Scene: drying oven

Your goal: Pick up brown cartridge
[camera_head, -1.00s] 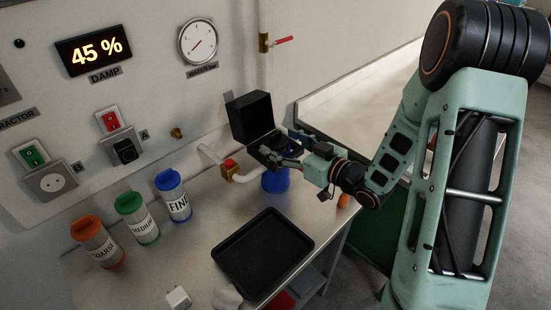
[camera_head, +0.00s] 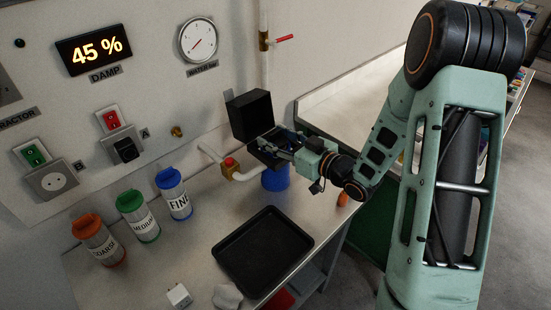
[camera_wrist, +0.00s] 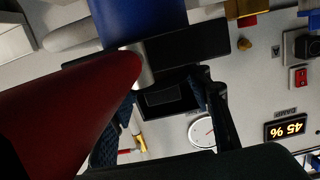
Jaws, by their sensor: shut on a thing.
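My gripper (camera_head: 277,147) is at the open black box (camera_head: 250,116). In the wrist view its two dark fingers (camera_wrist: 168,95) stand apart, with the black box (camera_wrist: 215,38) beyond them. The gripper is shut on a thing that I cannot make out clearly. A large dark red-brown shape (camera_wrist: 65,110) with a rounded end fills the left of the wrist view, close to the camera. I cannot tell whether it is the brown cartridge or whether it is held. No brown cartridge stands out in the head view.
A blue vessel (camera_head: 275,180) stands below the black box. Blue (camera_head: 173,194), green (camera_head: 138,217) and orange-lidded (camera_head: 98,240) jars stand further left. A black tray (camera_head: 262,290) lies in front. An orange thing (camera_head: 342,199) is at right.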

